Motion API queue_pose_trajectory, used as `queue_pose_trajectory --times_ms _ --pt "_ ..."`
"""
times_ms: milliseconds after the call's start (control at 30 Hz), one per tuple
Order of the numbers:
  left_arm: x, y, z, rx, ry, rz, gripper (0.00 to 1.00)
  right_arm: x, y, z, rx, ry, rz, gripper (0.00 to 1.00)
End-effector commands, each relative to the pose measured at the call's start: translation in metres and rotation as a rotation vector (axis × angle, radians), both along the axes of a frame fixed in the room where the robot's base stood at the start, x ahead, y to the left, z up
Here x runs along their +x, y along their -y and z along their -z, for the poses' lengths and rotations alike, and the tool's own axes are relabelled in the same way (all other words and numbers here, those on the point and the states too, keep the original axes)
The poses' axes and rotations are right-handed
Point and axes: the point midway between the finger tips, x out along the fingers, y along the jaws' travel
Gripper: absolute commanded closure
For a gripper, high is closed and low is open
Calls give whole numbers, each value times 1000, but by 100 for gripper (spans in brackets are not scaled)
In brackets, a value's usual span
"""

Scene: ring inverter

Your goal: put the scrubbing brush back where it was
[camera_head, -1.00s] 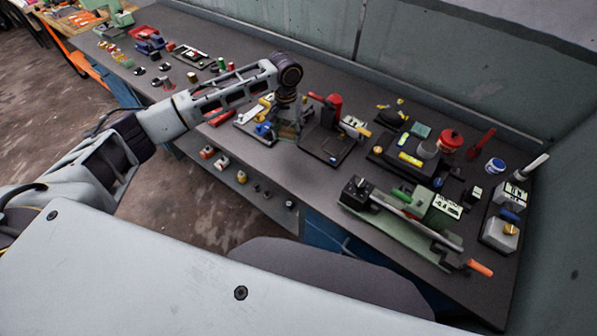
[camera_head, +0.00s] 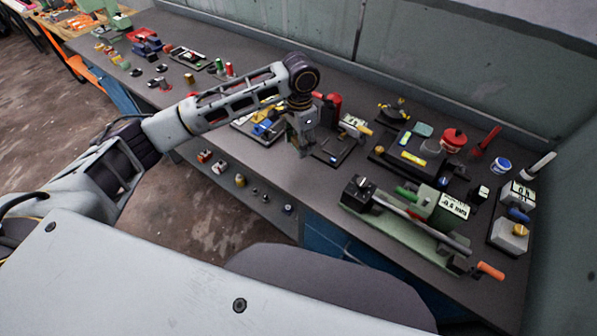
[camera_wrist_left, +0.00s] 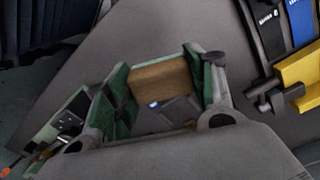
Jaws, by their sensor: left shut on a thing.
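My left gripper (camera_head: 303,148) hangs over the front part of the bench (camera_head: 262,162), near the dark board with the red tool. In the left wrist view, its green-padded fingers (camera_wrist_left: 163,92) are shut on a brown wooden block, which looks like the scrubbing brush (camera_wrist_left: 160,80). The bristles are not clearly visible. The brush appears held above the grey bench top, though its exact height cannot be told. In the head view the brush is too small and hidden to make out. My right gripper is not in view.
A dark board with a red tool (camera_head: 331,107) stands beside the gripper. A yellow and blue fixture (camera_head: 264,128) is to the left. A green machine with an orange handle (camera_head: 415,217) lies to the right. The wall bounds the bench behind.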

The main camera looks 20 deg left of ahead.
Motion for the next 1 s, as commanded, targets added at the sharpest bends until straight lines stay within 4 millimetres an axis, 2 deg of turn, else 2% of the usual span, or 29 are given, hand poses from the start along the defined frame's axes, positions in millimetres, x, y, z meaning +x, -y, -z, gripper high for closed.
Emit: queue_pose_trajectory --times_ms 700,1000 --pt "-16 2 -8 -1 0 608 64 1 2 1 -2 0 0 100" --pt "-17 1 -8 -1 0 772 64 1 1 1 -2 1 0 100"
